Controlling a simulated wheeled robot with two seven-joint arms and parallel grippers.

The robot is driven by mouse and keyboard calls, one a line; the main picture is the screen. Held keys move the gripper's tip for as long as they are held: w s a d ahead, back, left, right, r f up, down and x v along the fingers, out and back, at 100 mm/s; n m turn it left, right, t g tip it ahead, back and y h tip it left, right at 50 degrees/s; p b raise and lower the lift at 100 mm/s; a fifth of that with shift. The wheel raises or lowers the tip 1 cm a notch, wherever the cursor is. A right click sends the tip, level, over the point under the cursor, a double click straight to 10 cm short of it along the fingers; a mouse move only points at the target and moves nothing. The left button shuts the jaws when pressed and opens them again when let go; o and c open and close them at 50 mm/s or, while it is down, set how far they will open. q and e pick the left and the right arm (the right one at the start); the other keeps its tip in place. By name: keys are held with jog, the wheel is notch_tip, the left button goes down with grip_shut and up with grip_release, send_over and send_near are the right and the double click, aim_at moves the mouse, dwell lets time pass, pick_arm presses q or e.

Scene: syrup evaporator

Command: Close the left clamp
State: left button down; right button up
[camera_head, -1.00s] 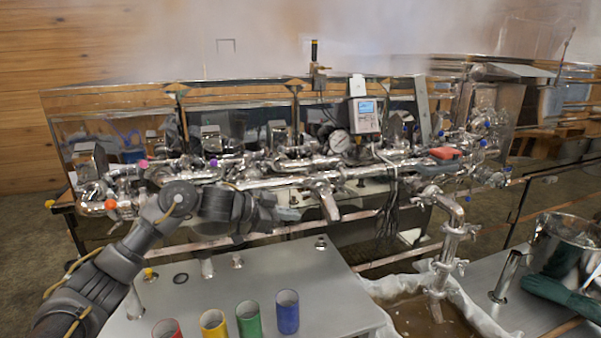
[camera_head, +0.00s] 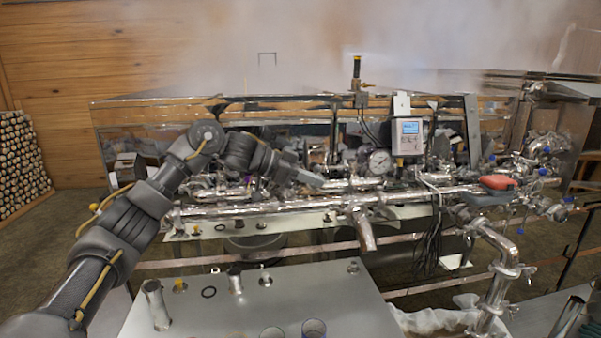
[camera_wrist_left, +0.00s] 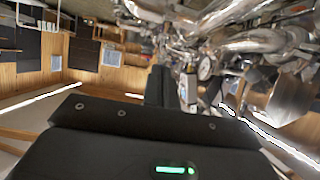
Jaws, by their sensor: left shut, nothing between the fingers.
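My left gripper (camera_head: 314,181) is at the upper pipework (camera_head: 250,209) of the evaporator, left of the round gauge. Its fingers are shut with nothing between them. In the left wrist view, a dark finger of the left gripper (camera_wrist_left: 160,88) points toward blurred shiny pipes and fittings (camera_wrist_left: 235,45). Several metal clamps and fittings sit along the pipes, and I cannot single out the left clamp. My arm hides part of the pipework at left. I cannot tell whether the gripper touches a pipe. My right gripper is not in view.
A round gauge (camera_head: 380,162) and a grey display box (camera_head: 407,137) stand just right of the gripper. A red-topped grey item (camera_head: 498,184) rests on the pipes at right. A metal table (camera_head: 255,305) lies in front. Steam drifts above the pans.

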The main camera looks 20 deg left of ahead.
aim_at(341, 205)
pick_arm(q)
jog(key=d+f+p, duration=0.1)
jog(key=w+d+f+p, duration=0.1)
jog(key=f, duration=0.1)
jog(key=w+d+f, duration=0.1)
jog(key=shift+d+f+p, duration=0.15)
jog(key=shift+f+p, duration=0.1)
jog(key=shift+p, duration=0.15)
jog(key=shift+f, duration=0.75)
